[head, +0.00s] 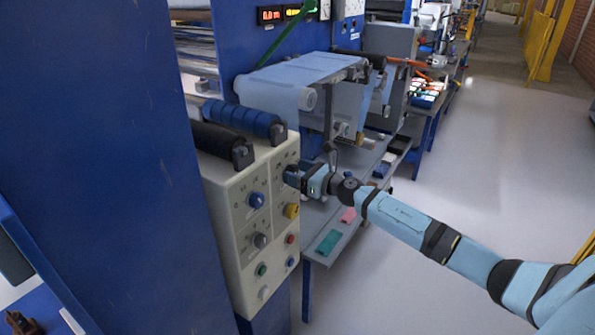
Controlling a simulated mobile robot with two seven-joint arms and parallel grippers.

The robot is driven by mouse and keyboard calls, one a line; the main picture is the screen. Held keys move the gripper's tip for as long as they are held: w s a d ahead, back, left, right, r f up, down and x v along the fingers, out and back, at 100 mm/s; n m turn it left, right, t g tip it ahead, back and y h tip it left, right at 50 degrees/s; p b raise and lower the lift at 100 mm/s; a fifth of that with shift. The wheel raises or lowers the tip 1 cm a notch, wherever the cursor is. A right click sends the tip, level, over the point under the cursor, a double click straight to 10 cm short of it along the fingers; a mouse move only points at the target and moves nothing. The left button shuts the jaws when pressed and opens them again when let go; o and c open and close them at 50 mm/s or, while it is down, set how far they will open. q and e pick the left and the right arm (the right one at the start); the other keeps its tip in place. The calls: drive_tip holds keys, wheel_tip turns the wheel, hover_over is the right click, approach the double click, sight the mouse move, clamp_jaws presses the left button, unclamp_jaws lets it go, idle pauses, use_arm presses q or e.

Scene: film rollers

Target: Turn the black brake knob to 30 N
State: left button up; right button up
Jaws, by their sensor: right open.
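The control panel (235,225) is a cream box with several knobs and buttons on its face. My right gripper (287,175) is open at the panel's upper right, its fingers pointing at the face. I cannot tell whether it touches anything. No clearly black knob shows; it may be hidden behind my right gripper. A blue knob (257,200) is left of and below the gripper, and a yellow knob (292,211) is just below it. A dark grey knob (260,240) sits lower left. The scale markings are too small to read. My left gripper is not in view.
A red button (290,239) and a green button (261,270) are lower on the panel. Black and blue rollers (240,118) lie on top. A large blue column (110,150) blocks the left. Open floor (480,180) lies to the right.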

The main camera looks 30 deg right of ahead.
drive_tip(key=c, duration=0.9)
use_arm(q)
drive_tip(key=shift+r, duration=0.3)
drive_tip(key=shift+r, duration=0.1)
use_arm(e)
drive_tip(key=shift+m, duration=0.4)
drive_tip(key=m+p, duration=0.1)
drive_tip(key=m, duration=0.2)
drive_tip(key=shift+w+r+m+p, duration=0.1)
drive_tip(key=shift+m+p, duration=0.3)
drive_tip(key=m+p, duration=0.2)
drive_tip(key=m, duration=0.2)
drive_tip(key=shift+d+m, duration=0.1)
drive_tip(key=shift+m, duration=0.2)
drive_tip(key=m+p, duration=0.2)
drive_tip(key=m, duration=0.2)
use_arm(q)
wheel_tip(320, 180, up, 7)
drive_tip(key=p, duration=0.1)
use_arm(e)
drive_tip(key=shift+d+f+m, duration=0.1)
drive_tip(key=shift+f+m, duration=0.05)
drive_tip(key=shift+m, duration=0.95)
drive_tip(key=shift+f+m, duration=0.1)
drive_tip(key=shift+m, duration=1)
use_arm(q)
drive_tip(key=shift+p, duration=0.3)
